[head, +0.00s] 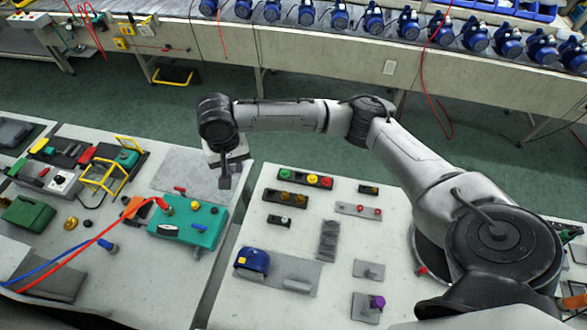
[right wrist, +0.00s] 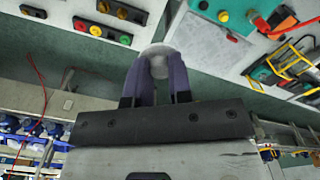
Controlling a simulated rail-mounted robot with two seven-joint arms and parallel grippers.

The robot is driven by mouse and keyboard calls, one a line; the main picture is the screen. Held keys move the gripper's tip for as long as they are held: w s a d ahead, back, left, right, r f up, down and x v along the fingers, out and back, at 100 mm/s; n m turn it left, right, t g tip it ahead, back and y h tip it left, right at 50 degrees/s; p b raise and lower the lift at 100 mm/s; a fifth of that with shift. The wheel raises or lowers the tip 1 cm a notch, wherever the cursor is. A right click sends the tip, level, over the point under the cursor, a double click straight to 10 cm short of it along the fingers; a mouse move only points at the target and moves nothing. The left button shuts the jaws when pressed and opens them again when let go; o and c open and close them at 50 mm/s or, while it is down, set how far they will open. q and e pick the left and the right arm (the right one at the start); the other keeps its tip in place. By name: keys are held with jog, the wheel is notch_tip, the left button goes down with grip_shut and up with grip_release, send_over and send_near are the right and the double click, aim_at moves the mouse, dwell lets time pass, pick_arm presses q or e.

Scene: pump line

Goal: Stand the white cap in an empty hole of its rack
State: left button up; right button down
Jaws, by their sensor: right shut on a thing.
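My right gripper (head: 229,183) points down over the gap between the two tables. In the right wrist view its two fingers (right wrist: 157,75) are closed on the white cap (right wrist: 159,60), a pale rounded piece at the fingertips. In the head view the cap is too hidden or small to make out. A dark rack (head: 299,178) on the right table holds green, yellow and red caps; it also shows in the right wrist view (right wrist: 84,27). Just nearer is a dark block (head: 279,220) with a pale piece on it. I cannot tell which holes are empty. My left gripper is out of view.
A teal box (head: 190,226) with hoses stands on the left table. A blue part (head: 253,260) and a purple knob (head: 377,302) are on the right table. Blue pumps (head: 373,20) line the back conveyor.

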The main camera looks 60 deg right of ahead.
pick_arm(q)
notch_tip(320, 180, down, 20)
jog(key=b, duration=1.8)
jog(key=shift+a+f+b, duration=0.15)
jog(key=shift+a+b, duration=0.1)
jog(key=shift+b, duration=0.05)
pick_arm(e)
jog(key=d+f+m, duration=0.4)
jog(key=d+f, duration=0.5)
jog(key=f, duration=0.3)
jog(key=s+d+f+m, duration=0.1)
jog(key=d+f+m, duration=0.3)
jog(key=d+f, duration=0.6)
jog(key=s+d+f+m, duration=0.1)
jog(key=d+f+m, duration=0.3)
jog(key=d+f, duration=0.5)
jog(key=shift+d+f, duration=0.2)
jog(key=shift+f, duration=1.3)
jog(key=shift+d+f, duration=0.15)
jog(key=shift+f, duration=1.35)
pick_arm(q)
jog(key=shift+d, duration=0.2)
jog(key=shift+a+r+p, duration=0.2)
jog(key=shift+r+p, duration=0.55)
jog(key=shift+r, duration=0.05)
pick_arm(e)
jog(key=shift+m, duration=0.3)
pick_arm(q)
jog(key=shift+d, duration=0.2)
